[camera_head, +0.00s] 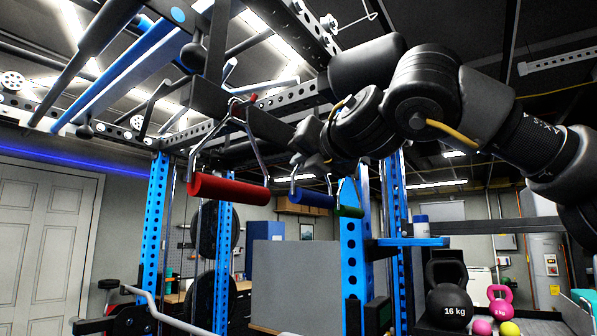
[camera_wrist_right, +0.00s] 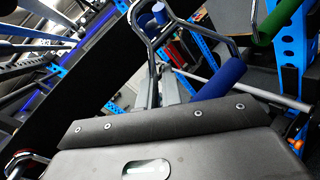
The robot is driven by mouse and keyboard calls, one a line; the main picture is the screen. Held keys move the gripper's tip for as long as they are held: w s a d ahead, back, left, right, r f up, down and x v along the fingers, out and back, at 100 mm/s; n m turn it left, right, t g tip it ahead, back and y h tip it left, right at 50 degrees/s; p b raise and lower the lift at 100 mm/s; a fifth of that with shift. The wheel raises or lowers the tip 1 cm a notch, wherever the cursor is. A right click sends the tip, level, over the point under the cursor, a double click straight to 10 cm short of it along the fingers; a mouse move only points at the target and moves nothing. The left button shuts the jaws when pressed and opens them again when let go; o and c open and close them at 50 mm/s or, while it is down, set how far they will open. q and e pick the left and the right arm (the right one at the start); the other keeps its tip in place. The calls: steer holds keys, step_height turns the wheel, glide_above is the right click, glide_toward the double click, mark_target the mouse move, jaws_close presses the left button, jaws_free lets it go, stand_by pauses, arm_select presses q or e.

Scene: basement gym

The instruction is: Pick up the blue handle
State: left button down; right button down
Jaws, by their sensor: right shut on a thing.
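The blue handle (camera_head: 313,198) hangs below its metal frame, between the red and green handles in the head view. In the right wrist view the blue handle (camera_wrist_right: 222,82) lies tilted just beyond the gripper body, with its bent metal frame running up to the left. My right gripper (camera_head: 299,163) reaches in from the right and is shut at the upper part of the blue handle's metal frame. My left gripper is in neither view.
A red handle (camera_head: 228,188) hangs left and nearer. Dark rack beams run overhead. Kettlebells (camera_head: 449,298) stand at lower right.

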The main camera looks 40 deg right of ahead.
steer(key=s+a+f+b, duration=0.2)
steer(key=s+b, duration=0.1)
steer(key=s, duration=1.7)
steer(key=shift+b, duration=0.4)
steer(key=shift+f, duration=0.1)
